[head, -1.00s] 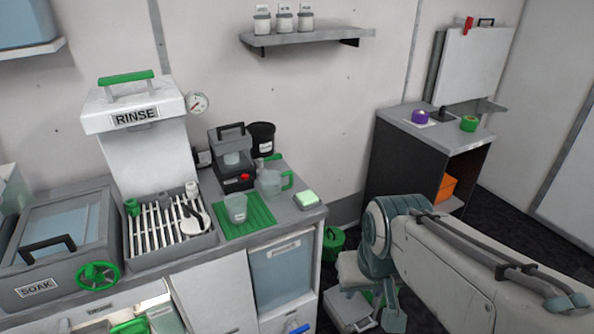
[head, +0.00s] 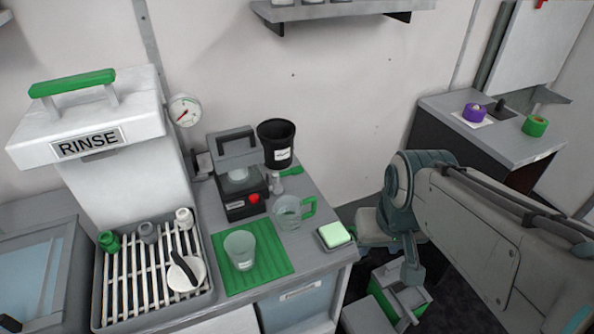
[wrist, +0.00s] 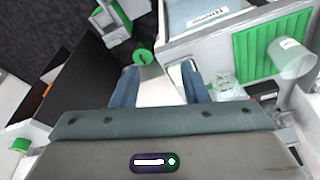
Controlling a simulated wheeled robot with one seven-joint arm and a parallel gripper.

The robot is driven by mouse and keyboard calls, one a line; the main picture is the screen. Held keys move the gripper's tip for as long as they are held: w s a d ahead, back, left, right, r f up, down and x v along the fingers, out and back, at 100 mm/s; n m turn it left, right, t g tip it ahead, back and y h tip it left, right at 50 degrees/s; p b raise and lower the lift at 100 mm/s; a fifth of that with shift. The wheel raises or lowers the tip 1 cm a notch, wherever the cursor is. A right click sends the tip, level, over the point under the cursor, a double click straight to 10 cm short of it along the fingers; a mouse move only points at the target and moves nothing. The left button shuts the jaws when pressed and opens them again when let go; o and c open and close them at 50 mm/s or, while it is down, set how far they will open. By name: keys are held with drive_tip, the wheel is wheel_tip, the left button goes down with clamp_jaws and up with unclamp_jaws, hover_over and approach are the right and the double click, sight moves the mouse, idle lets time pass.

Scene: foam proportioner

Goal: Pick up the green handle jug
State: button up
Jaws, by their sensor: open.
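The green handle jug (head: 289,213) is clear and stands upright on the grey counter, right of the green ribbed mat (head: 262,278). Its green handle (head: 309,207) faces right. In the wrist view a clear shape that looks like the jug (wrist: 224,87) lies right of the right finger, partly hidden by my gripper. My gripper (wrist: 158,82) is open, with nothing seen held between its fingers. In the head view my arm reaches in from the right, and its end hangs right of the counter edge, apart from the jug.
A clear cup (head: 240,250) stands on the mat. A pale green sponge (head: 335,234) in a tray sits right of the jug. A grey machine with a red button (head: 239,180) and a black cup (head: 277,143) stand behind. A slatted rinse tray (head: 138,280) is left.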

drive_tip(key=w+a+r+n+g, duration=0.1)
drive_tip(key=w+a+n, duration=0.1)
drive_tip(key=w+n, duration=0.4)
drive_tip(key=w+a+r+n, duration=0.2)
drive_tip(key=w+n, duration=0.3)
drive_tip(key=n, duration=0.1)
drive_tip(key=n+g, duration=0.2)
drive_tip(key=n, duration=1.1)
hover_over(313, 209)
wheel_tip(313, 209, down, 2)
drive_tip(key=f, duration=0.9)
drive_tip(key=shift+w+a, duration=0.25)
drive_tip(key=shift+w, duration=0.05)
drive_tip(key=shift+d+f+p, duration=0.2)
drive_tip(key=shift+f, duration=1.1)
drive_tip(key=shift+d+f+p, duration=0.15)
drive_tip(key=shift+f, duration=1.15)
clamp_jaws()
drive_tip(key=shift+w, duration=0.1)
